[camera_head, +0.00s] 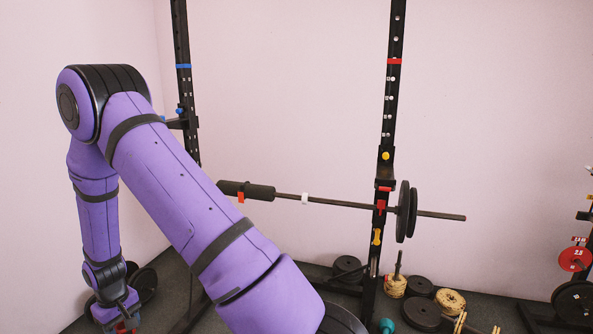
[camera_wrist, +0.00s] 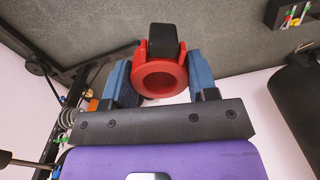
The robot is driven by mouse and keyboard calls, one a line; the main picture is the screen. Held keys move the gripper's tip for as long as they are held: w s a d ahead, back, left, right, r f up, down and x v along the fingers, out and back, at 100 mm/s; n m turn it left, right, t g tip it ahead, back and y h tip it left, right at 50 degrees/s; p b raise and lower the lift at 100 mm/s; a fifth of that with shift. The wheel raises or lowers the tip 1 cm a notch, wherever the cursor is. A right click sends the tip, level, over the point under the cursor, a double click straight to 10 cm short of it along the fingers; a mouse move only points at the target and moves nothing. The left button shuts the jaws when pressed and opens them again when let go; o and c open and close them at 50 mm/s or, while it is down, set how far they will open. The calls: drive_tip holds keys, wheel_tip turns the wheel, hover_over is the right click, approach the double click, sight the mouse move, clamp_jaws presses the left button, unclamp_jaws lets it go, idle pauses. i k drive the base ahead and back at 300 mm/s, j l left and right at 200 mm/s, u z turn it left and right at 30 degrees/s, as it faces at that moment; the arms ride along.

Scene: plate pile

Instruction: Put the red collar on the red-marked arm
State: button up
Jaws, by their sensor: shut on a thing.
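A red ring-shaped collar (camera_wrist: 181,72) with a black block on its upper side sits between the two blue fingers of my gripper (camera_wrist: 158,75) in the wrist view. The gripper is shut on it. In the head view my gripper (camera_head: 125,322) hangs low at the left, with a bit of red at its tip near the bottom edge. A barbell (camera_head: 340,204) lies across the rack. Its right sleeve (camera_head: 442,215) sticks out past black plates (camera_head: 403,212), beside the red-banded upright (camera_head: 394,61).
The left upright (camera_head: 184,66) carries a blue band. Black plates (camera_head: 421,312) and wooden-coloured discs (camera_head: 450,302) lie on the floor right of centre. A plate stand with a red disc (camera_head: 574,259) is at the far right. My arm hides part of the rack's left side.

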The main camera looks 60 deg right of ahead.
sight(386, 166)
drive_tip(key=i+z, duration=0.1)
drive_tip(key=z, duration=0.7)
drive_tip(key=i+z, duration=0.15)
drive_tip(key=z, duration=0.25)
drive_tip(key=j+z, duration=0.15)
drive_tip(key=z, duration=0.2)
